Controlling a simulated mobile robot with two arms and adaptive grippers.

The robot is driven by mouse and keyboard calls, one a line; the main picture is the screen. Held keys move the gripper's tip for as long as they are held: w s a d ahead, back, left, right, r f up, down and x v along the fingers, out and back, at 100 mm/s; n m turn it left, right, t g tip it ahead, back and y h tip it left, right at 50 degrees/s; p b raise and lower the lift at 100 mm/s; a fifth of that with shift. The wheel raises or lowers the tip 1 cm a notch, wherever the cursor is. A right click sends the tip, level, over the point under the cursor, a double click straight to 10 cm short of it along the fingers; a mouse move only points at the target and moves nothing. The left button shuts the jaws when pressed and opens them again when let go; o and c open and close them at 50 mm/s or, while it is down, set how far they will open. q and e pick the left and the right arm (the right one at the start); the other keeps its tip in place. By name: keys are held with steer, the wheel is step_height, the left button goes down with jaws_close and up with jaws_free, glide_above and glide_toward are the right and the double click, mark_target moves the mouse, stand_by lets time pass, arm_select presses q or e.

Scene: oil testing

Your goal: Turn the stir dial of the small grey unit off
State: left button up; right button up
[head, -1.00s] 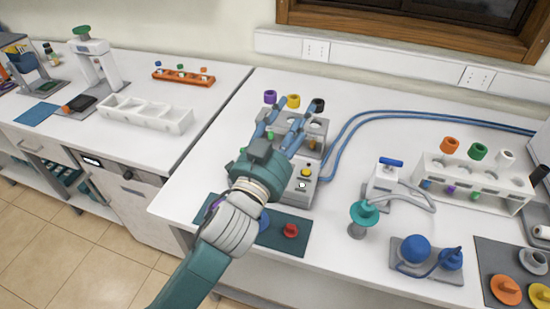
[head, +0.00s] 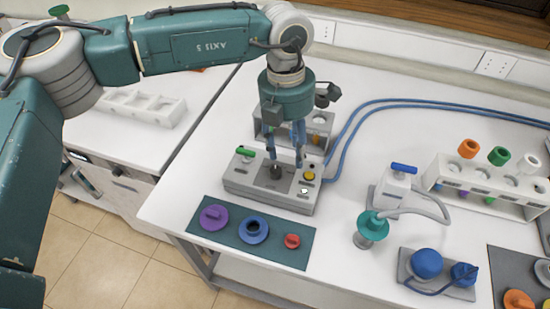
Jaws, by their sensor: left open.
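The small grey unit (head: 258,192) stands on the white bench, in the middle of the head view. Its top carries a black dial (head: 276,171), a green-handled part at the left, and a yellow button and a white dial (head: 304,190) at the right. I cannot read any labels. My left gripper (head: 286,160) points down from above, open, with its blue fingertips close over the black dial. I cannot tell whether they touch it. My right gripper is not in view.
A grey rack (head: 318,122) stands right behind the unit. A teal mat (head: 240,252) with purple, blue and red caps lies in front. A white pump with a blue handle (head: 398,183) and a teal-topped part (head: 372,228) stand to the right. Blue hoses (head: 352,128) run behind.

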mark_target(275, 170)
arm_select(q)
steer(key=shift+t+y, duration=0.3)
steer(key=shift+y, duration=0.2)
steer(key=a+f+p, duration=0.1)
steer(key=f, duration=0.1)
steer(key=w+a+f+p, duration=0.1)
steer(key=f, duration=0.2)
steer(key=a+f+p, duration=0.1)
steer(key=f+p, duration=0.1)
steer(key=f, duration=0.1)
steer(key=shift+w, duration=0.35)
steer(key=shift+f, duration=0.7)
jaws_close()
